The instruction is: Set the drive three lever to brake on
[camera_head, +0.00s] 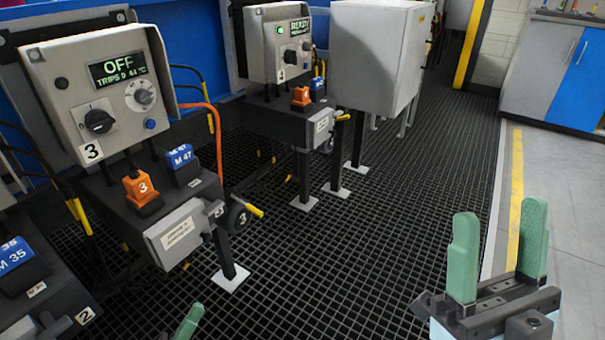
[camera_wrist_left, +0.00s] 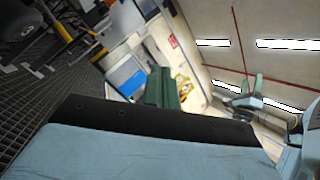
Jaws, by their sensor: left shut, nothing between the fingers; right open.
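The drive three lever (camera_head: 255,211) has a yellow grip on a dark round hub marked 3 (camera_head: 239,217), at the right side of the grey brake box (camera_head: 178,236). The lever points right and slightly down. The writing on the box's plate is too small to read. My left gripper (camera_head: 190,321) shows only as a green fingertip at the bottom edge, below the lever and apart from it; it is shut and empty. Its green fingers also show in the left wrist view (camera_wrist_left: 161,90). My right gripper (camera_head: 498,258) is open and empty at the lower right.
The drive three panel (camera_head: 98,80) reads OFF. Below it are an orange plug (camera_head: 140,187) and a blue block marked M 47 (camera_head: 182,164). Drive four (camera_head: 280,48) stands behind, with its own yellow lever (camera_head: 341,117). Black grating floor (camera_head: 370,240) lies open to the right.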

